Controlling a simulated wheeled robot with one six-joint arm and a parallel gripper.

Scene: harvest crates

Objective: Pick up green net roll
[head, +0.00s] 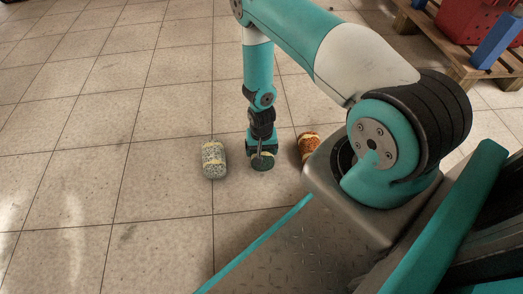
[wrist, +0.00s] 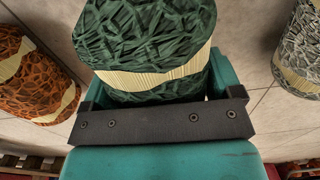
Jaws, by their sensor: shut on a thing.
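The green net roll (wrist: 150,35) is dark green with a cream band and fills the upper middle of the wrist view. In the head view the green net roll (head: 262,162) shows low at the end of my arm, partly hidden by the gripper. My gripper (wrist: 155,92) is shut on the green net roll, its teal and black parts on both sides of it. In the head view my gripper (head: 262,150) points down close to the floor. I cannot tell whether the roll touches the floor.
A grey-white net roll (head: 214,160) lies left of my gripper, and an orange net roll (head: 308,145) is to the right. A wooden pallet (head: 458,68) with a red crate (head: 468,18) and blue items (head: 497,40) is at the upper right. The tiled floor at left is clear.

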